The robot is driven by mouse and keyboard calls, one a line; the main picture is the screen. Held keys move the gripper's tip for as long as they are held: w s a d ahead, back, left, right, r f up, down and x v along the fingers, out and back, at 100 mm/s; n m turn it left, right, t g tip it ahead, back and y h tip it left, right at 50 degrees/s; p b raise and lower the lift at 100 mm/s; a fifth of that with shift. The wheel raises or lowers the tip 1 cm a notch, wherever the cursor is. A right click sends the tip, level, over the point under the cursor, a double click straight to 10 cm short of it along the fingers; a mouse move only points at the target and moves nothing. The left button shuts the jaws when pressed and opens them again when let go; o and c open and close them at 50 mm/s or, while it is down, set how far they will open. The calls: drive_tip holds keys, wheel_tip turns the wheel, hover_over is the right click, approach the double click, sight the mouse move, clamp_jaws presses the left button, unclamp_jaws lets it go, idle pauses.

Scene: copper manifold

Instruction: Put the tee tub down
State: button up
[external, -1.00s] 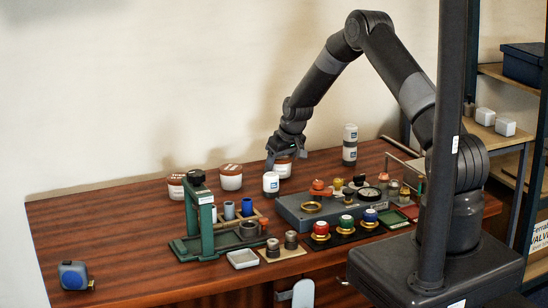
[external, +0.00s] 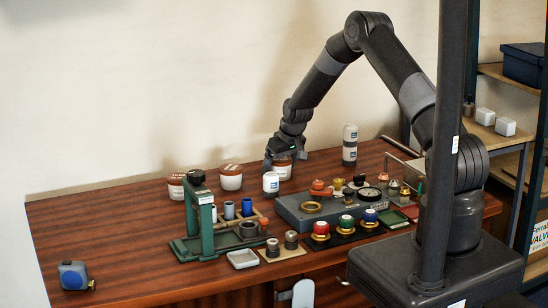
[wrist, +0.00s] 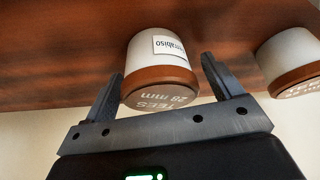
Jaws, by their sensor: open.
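Two similar tubs (external: 231,177) (external: 176,187) stand to the left. A white bottle (external: 271,184) stands close in front of the tee tub, and another (external: 349,145) stands to the right. A grey fixture block (external: 297,213) and green stand (external: 205,225) are nearer the front.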

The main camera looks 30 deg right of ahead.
drive_tip(key=s+f+v, duration=0.1)
drive_tip(key=s+v, duration=0.1)
drive_tip(key=v, duration=2.4)
drive_tip(key=s+d+r+m+h, duration=0.1)
drive_tip(key=s+d+r, duration=0.1)
drive_tip(key=s+r, duration=1)
drive_tip(key=s+r+m, duration=0.1)
drive_tip(key=s, duration=1.1)
drive_tip(key=s+d+r+m+t, duration=0.1)
drive_tip(key=s+r, duration=0.1)
drive_tip(key=s, duration=1.1)
drive_tip(key=shift+d, duration=0.25)
drive_tip(key=shift+s, duration=0.15)
